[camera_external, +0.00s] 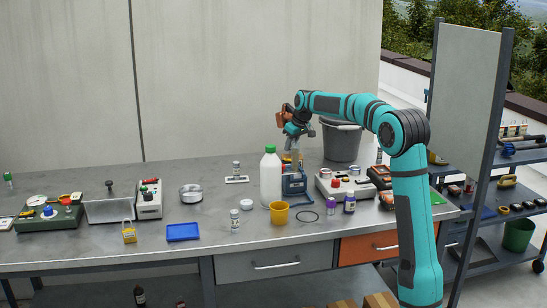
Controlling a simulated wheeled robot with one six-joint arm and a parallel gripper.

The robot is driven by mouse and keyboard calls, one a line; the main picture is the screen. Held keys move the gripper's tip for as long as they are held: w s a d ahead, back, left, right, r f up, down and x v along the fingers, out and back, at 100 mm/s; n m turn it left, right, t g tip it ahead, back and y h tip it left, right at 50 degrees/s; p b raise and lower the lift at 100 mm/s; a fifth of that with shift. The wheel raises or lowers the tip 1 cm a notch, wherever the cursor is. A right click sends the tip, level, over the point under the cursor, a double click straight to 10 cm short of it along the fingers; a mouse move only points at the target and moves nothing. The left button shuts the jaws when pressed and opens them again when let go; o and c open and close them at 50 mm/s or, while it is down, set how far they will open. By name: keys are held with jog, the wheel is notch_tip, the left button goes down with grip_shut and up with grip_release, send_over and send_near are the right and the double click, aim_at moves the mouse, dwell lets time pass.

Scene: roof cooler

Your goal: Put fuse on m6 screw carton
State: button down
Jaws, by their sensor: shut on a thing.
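My gripper (294,150) hangs at the end of my bent arm, above and behind a blue device (294,184) on the grey workbench. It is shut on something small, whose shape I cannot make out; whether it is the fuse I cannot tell. I cannot pick out a fuse elsewhere on the bench. Brown cardboard boxes show at the bottom edge, below the bench, one of them at the right (380,300). Their labels are not readable, so I cannot tell whether either is the M6 screw carton.
Close to my gripper stand a white bottle with a green cap (270,178), a dark grey bucket (341,143) and a yellow cup (279,214). Instruments and small bottles crowd the bench's right part.

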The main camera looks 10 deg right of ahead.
jog(key=shift+f, duration=0.5)
jog(key=shift+f, duration=0.1)
jog(key=c, duration=1.2)
grip_release()
jog(key=v, duration=1.2)
jog(key=shift+s, duration=0.1)
